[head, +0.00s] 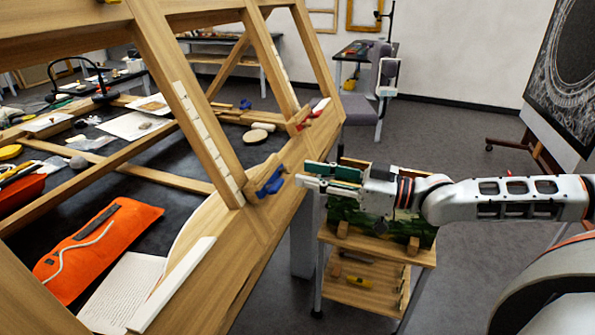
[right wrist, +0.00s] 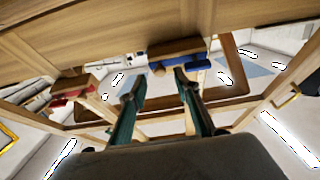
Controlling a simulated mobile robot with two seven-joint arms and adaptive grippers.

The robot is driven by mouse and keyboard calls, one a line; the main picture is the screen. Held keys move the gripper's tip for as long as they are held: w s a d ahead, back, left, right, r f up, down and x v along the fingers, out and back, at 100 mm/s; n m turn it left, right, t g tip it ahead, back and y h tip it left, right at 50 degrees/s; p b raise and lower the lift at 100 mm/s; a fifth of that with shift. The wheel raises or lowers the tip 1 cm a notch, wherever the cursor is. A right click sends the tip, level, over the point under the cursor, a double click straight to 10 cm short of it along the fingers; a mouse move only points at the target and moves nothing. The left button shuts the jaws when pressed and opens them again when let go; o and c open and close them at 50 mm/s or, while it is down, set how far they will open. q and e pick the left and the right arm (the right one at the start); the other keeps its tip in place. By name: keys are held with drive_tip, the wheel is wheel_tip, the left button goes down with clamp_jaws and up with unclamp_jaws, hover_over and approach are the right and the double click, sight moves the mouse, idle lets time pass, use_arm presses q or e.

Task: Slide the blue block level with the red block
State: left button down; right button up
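The blue block (head: 269,183) sits on the light wooden rail at the bench's right edge, beside the foot of a slanted post. The red block (head: 320,107) is on the same rail, farther back. My right gripper (head: 303,174) is open and empty just right of the blue block, fingers pointing at it. In the right wrist view its fingertips (right wrist: 159,76) are apart, with the blue block (right wrist: 185,62) ahead and slightly right of the gap. The red block (right wrist: 75,88) shows there at left. Contact with the blue block cannot be told. My left gripper is out of view.
An orange pouch (head: 98,250) and papers lie on the dark bench top. Slanted wooden posts (head: 187,105) rise beside the rail. A small wooden cart (head: 362,292) stands under my right gripper. A dark picture on an easel (head: 565,75) is at right.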

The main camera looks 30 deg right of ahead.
sight(290, 170)
drive_tip(key=shift+x, duration=1.75)
clamp_jaws()
